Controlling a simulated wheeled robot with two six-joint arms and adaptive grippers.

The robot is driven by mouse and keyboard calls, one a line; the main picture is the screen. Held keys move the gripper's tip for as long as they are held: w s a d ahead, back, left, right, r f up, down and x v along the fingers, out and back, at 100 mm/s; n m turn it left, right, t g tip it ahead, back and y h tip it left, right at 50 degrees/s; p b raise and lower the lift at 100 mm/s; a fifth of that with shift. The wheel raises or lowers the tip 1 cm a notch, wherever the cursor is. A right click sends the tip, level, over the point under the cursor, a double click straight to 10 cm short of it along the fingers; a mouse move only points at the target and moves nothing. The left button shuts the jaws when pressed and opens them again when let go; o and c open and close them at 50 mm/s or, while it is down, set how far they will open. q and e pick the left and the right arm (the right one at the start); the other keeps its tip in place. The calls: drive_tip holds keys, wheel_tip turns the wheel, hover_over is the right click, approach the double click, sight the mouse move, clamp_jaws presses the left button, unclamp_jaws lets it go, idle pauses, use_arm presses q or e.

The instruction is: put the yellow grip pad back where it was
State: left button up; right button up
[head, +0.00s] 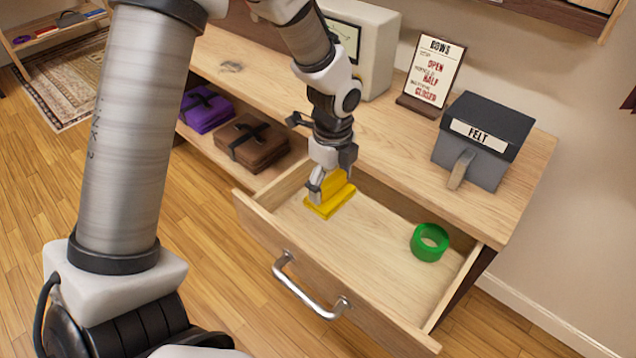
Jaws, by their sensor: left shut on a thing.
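The yellow grip pad (331,203) is inside the open drawer (385,255), toward its left end. My left gripper (318,190) reaches down into the drawer and is shut on the yellow pad. The gripper covers part of the pad; I cannot tell whether the pad touches the drawer floor. A green ring, like a roll of tape (429,242), lies in the right part of the drawer. My right gripper is not in view.
The drawer's metal handle (310,290) sticks out in front. On the top stand a grey FELT box (484,140), a sign about rows (434,72) and a beige device (372,45). Purple (205,108) and brown (250,142) bundles lie on the shelf left. The drawer's middle is clear.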

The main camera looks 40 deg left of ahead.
use_arm(q)
drive_tip(key=shift+w+f, duration=0.3)
drive_tip(key=shift+f, duration=0.55)
drive_tip(key=shift+f+b, duration=0.3)
drive_tip(key=shift+b, duration=0.1)
wheel_tip(320, 180, down, 9)
drive_tip(key=shift+s+f+b, duration=0.1)
drive_tip(key=shift+b, duration=1)
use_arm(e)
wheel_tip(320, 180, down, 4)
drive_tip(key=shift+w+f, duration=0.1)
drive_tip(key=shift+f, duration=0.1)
use_arm(q)
drive_tip(key=o, duration=1)
drive_tip(key=shift+c, duration=0.2)
wheel_tip(320, 180, up, 12)
drive_tip(key=p, duration=0.3)
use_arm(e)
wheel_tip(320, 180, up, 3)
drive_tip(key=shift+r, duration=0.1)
